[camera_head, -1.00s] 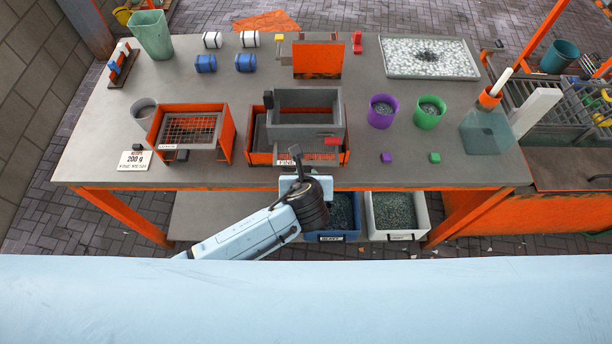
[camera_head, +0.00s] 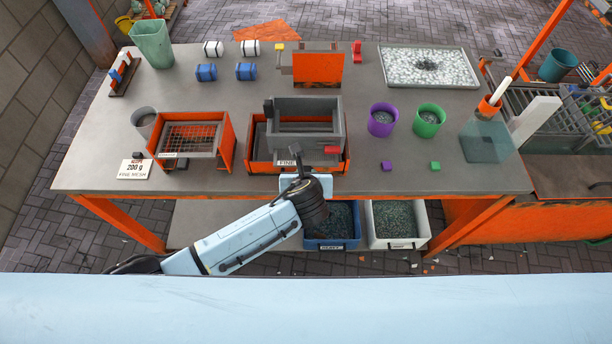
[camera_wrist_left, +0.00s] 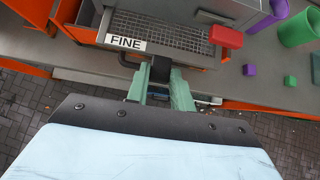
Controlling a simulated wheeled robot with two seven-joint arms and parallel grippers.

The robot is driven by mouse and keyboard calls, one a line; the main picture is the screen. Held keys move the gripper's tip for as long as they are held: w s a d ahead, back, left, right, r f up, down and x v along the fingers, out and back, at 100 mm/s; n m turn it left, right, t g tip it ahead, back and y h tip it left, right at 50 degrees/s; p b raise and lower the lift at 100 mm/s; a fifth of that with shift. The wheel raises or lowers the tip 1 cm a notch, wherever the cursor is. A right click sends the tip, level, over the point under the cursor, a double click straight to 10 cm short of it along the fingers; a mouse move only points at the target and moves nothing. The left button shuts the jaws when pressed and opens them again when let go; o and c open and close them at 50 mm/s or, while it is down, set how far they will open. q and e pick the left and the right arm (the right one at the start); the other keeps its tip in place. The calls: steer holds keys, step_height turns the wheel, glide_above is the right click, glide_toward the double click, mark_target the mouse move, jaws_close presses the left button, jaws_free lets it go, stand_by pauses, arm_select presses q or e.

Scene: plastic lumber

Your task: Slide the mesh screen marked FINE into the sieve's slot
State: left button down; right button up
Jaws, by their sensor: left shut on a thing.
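The FINE screen (camera_wrist_left: 185,38) is a grey mesh with a white FINE label on its front edge; in the head view its front (camera_head: 287,161) shows at the sieve's front. The sieve (camera_head: 306,106) is a grey box in an orange frame. The screen's far part lies under or within the sieve; how deep it sits in the slot is hidden. My left gripper (camera_wrist_left: 160,72) is shut on the screen's dark front handle, and in the head view it (camera_head: 297,170) is at the table's front edge. My right gripper is not in view.
A red block-like part (camera_wrist_left: 226,37) sits at the sieve's front right. An orange rack (camera_head: 226,140) with another mesh screen stands left. Purple (camera_head: 383,118) and green (camera_head: 428,120) cups and small blocks stand right. Labelled bins (camera_head: 398,243) sit below the table.

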mark_target(306, 155)
arm_select(q)
steer(key=shift+w+b, duration=0.3)
steer(key=shift+w, duration=1.2)
steer(key=shift+w, duration=0.35)
steer(key=shift+w, duration=0.3)
steer(key=shift+w, duration=0.3)
steer(key=shift+w+b, duration=0.35)
steer(key=shift+w, duration=0.05)
steer(key=c, duration=1.1)
jaws_free()
steer(key=shift+s, duration=0.1)
